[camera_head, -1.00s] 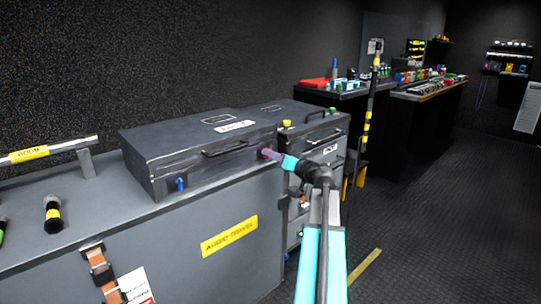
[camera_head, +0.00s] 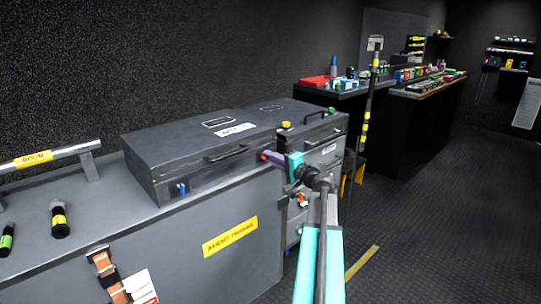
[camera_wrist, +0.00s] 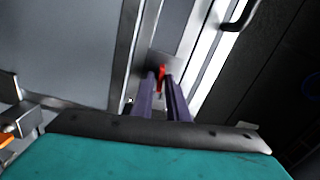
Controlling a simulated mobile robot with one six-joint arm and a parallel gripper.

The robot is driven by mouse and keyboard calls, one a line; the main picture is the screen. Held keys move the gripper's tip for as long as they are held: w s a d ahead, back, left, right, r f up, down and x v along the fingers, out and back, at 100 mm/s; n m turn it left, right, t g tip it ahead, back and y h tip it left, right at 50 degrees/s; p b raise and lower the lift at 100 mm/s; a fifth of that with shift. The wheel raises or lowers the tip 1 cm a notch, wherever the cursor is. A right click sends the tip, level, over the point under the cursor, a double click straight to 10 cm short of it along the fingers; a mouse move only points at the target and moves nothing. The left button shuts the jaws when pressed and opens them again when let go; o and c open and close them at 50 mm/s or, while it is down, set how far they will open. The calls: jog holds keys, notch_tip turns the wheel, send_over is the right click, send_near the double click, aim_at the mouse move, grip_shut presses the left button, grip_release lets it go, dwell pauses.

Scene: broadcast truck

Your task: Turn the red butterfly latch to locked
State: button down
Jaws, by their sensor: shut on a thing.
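The red butterfly latch (camera_wrist: 162,70) shows in the wrist view as a small red piece between the purple fingertips of my gripper (camera_wrist: 161,80). It sits on a metal plate by the edge of a case. My gripper is shut on it. I cannot read the latch's angle clearly.
A blue latch (camera_head: 182,189) is on the same case's front, at the left. A black handle (camera_head: 226,154) lies between. The grey trunk (camera_head: 160,245) with a yellow label is below. A drawer unit (camera_head: 318,150) stands at right. The floor at right is open.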

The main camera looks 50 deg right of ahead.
jog(key=shift+m+p, duration=0.45)
jog(key=shift+m, duration=0.45)
jog(key=shift+f, duration=0.1)
jog(key=c, duration=1.9)
grip_release()
jog(key=shift+s, duration=0.1)
jog(key=s, duration=0.9)
jog(key=s+a+p, duration=0.1)
jog(key=s, duration=0.3)
jog(key=shift+s, duration=0.3)
